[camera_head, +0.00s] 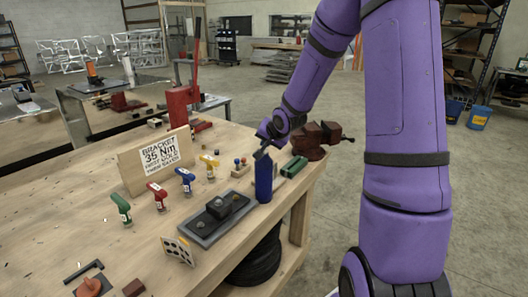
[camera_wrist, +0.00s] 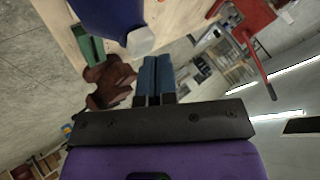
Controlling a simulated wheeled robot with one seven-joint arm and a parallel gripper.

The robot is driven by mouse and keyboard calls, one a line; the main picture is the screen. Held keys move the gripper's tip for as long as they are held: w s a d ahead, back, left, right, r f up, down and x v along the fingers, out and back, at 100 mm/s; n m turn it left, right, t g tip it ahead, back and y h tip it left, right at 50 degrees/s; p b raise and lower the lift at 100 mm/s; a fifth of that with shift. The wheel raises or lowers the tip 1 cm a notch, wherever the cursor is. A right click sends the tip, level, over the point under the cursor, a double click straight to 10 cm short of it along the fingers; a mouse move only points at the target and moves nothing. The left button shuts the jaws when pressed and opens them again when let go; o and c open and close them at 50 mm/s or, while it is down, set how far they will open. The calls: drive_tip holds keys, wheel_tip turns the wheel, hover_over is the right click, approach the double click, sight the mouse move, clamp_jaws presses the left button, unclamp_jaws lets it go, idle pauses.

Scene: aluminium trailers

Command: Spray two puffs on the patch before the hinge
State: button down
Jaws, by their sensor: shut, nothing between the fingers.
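A blue spray can (camera_head: 263,182) stands upright near the right edge of the wooden bench. My gripper (camera_head: 262,153) is just above its top in the head view, with fingers shut and empty. In the wrist view the shut blue fingertips (camera_wrist: 154,75) are beside the can's whitish top (camera_wrist: 140,43), and part of its blue body (camera_wrist: 105,14) shows. I cannot tell whether they touch. Left of the can, a dark grey plate (camera_head: 190,227) carries a block (camera_head: 219,207) and small round parts. I cannot make out which part is the hinge or the patch.
Behind the plate stand green, red, blue and yellow tools (camera_head: 121,210) and a wooden sign (camera_head: 155,160). A green block (camera_head: 293,167) and a brown vise (camera_head: 318,137) are right of the can. A dotted card (camera_head: 178,251) stands in front. A red press (camera_head: 180,105) is farther back.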

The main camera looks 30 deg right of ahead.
sight(266, 149)
drive_tip(key=shift+r, duration=0.1)
drive_tip(key=shift+d+r, duration=0.1)
drive_tip(key=shift+r, duration=2.8)
drive_tip(key=shift+r, duration=0.15)
idle(0.4)
drive_tip(key=shift+r, duration=1.25)
